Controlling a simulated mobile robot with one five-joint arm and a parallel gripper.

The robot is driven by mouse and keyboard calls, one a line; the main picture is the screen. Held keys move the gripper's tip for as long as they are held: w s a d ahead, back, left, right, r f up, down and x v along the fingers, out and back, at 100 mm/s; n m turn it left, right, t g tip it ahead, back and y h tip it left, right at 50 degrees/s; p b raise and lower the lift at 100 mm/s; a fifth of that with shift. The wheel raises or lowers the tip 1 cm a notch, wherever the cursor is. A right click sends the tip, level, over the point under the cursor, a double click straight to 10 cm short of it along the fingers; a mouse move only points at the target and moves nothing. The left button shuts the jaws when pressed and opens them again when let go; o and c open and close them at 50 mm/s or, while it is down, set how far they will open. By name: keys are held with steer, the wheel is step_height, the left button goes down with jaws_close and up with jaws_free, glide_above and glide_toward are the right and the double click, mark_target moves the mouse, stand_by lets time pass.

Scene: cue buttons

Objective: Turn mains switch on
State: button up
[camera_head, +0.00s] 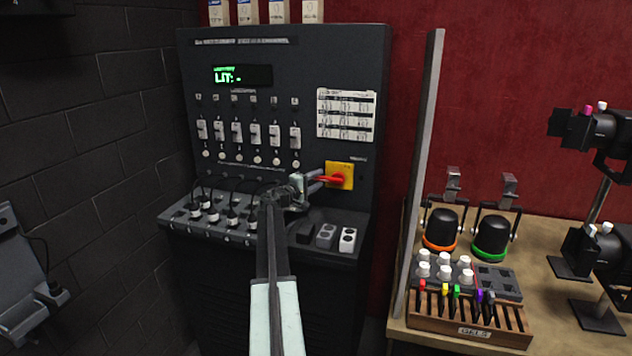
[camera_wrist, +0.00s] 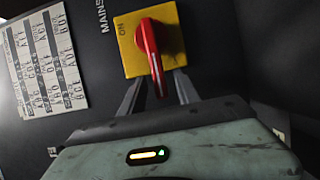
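The mains switch is a red rotary handle (camera_head: 330,179) on a yellow plate (camera_head: 341,169), on the right of the dark panel. In the head view the handle points left, toward my gripper (camera_head: 316,181). In the wrist view the red handle (camera_wrist: 151,52) hangs down from the yellow plate (camera_wrist: 172,40), with "ON" printed near the plate's left edge. My gripper (camera_wrist: 158,88) is open, with one grey finger on each side of the handle's free end. Gaps show on both sides, though contact farther in cannot be told.
The panel (camera_head: 300,75) has a lit display (camera_head: 242,76), several sliders and a label sheet (camera_head: 346,114). Cables and small boxes sit on its lower ledge. A grey post (camera_head: 420,160) and a wooden table with lamps and a control box (camera_head: 445,270) stand at the right.

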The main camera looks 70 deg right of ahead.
steer(key=shift+c, duration=0.4)
jaws_close()
stand_by(0.9)
